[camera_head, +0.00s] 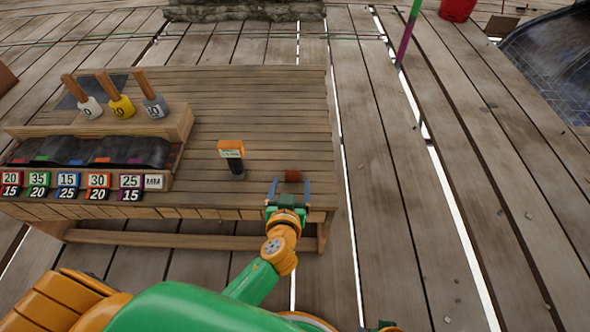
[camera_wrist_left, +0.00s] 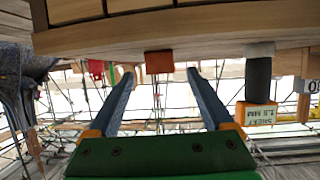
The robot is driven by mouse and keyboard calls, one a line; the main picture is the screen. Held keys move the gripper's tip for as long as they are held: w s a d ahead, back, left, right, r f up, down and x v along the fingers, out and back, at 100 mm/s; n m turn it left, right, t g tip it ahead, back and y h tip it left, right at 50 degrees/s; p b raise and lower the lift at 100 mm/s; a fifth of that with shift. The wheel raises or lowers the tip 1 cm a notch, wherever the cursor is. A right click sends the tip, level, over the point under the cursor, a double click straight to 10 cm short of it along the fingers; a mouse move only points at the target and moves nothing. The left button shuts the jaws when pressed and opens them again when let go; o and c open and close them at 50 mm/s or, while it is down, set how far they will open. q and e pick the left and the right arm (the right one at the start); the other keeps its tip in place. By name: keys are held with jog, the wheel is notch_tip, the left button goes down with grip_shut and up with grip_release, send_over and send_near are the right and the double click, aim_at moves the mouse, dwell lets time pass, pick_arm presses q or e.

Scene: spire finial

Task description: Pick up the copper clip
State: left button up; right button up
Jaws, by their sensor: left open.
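The copper clip (camera_head: 293,175) is a small reddish-brown block on the wooden table (camera_head: 280,110), near its front right corner. In the left wrist view the clip (camera_wrist_left: 159,62) shows as a small block against the table's edge, with the picture upside down. My left gripper (camera_head: 291,186) is open and empty, its two blue-grey fingers pointing at the clip. In the left wrist view the clip lies between and just beyond the fingertips (camera_wrist_left: 160,73). Whether the fingers touch it I cannot tell. My right gripper does not show.
An orange-topped dark post with a label (camera_head: 231,157) stands left of the clip; it also shows in the wrist view (camera_wrist_left: 259,80). A wooden rack (camera_head: 150,122) with several wooden-handled tools and numbered tags fills the table's left. The table behind the clip is clear.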

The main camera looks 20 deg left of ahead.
aim_at(292, 177)
pick_arm(q)
jog(key=b+x, duration=0.1)
jog(key=x, duration=0.3)
jog(key=shift+w+f, duration=0.15)
jog(key=shift+w, duration=0.1)
grip_shut()
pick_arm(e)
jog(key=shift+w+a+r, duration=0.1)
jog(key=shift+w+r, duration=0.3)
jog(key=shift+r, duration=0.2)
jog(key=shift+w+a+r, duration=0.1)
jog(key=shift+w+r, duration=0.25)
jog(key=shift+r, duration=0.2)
